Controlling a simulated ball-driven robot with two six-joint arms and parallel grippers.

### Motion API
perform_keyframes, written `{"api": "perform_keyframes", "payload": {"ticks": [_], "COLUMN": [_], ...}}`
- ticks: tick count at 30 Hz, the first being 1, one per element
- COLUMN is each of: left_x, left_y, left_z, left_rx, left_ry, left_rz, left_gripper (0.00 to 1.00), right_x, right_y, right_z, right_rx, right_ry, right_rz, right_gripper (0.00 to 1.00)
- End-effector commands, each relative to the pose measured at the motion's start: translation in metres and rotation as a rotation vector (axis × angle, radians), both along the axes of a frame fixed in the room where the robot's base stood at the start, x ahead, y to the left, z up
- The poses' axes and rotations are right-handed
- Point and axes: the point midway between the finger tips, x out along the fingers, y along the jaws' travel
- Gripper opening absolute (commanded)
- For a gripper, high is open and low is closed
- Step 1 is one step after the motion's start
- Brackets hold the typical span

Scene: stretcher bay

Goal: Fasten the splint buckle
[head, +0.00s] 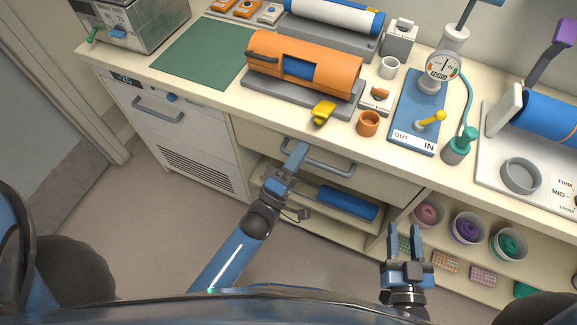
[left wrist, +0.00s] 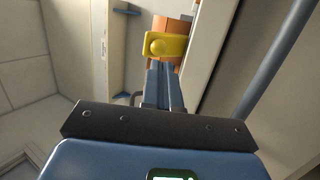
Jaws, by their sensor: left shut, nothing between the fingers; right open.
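The orange splint (head: 335,72) lies on a grey base on the counter, with a blue patch showing in its opening. A yellow buckle piece (head: 322,112) hangs at its front side, near the counter's front edge. It also shows in the left wrist view (left wrist: 170,46), beyond my fingertips. My left gripper (head: 300,148) is shut and empty, in front of the drawer and below the buckle, apart from it in the head view. In the left wrist view its fingers (left wrist: 161,66) point toward the buckle. My right gripper (head: 404,232) is open and empty in front of the lower shelves.
A drawer handle (head: 318,160) is close by my left gripper. An orange cup (head: 369,123), a white cup (head: 389,67) and a blue gauge stand (head: 413,128) stand right of the splint. The green mat (head: 203,52) to its left is bare.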

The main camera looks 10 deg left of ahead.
Motion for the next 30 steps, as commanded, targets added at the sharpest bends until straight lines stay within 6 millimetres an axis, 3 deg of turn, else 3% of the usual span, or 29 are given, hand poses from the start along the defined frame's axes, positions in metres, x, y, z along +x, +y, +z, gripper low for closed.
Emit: {"api": "perform_keyframes", "payload": {"ticks": [6, 12, 30], "left_x": [0.025, 0.036, 0.038], "left_y": [-0.013, -0.019, -0.021], "left_z": [0.017, 0.022, 0.026], "left_rx": [0.0, 0.0, 0.002], "left_ry": [-0.001, 0.0, 0.009], "left_rz": [0.0, 0.0, 0.0], "left_gripper": [0.0, 0.0, 0.0], "right_x": [0.0, 0.0, 0.0], "right_y": [0.0, 0.0, 0.0], "right_z": [0.009, 0.012, 0.017], "right_rx": [0.0, 0.0, 0.0], "right_ry": [0.0, 0.0, 0.0], "right_rz": [0.0, 0.0, 0.0], "right_gripper": [0.4, 0.4, 0.4]}}
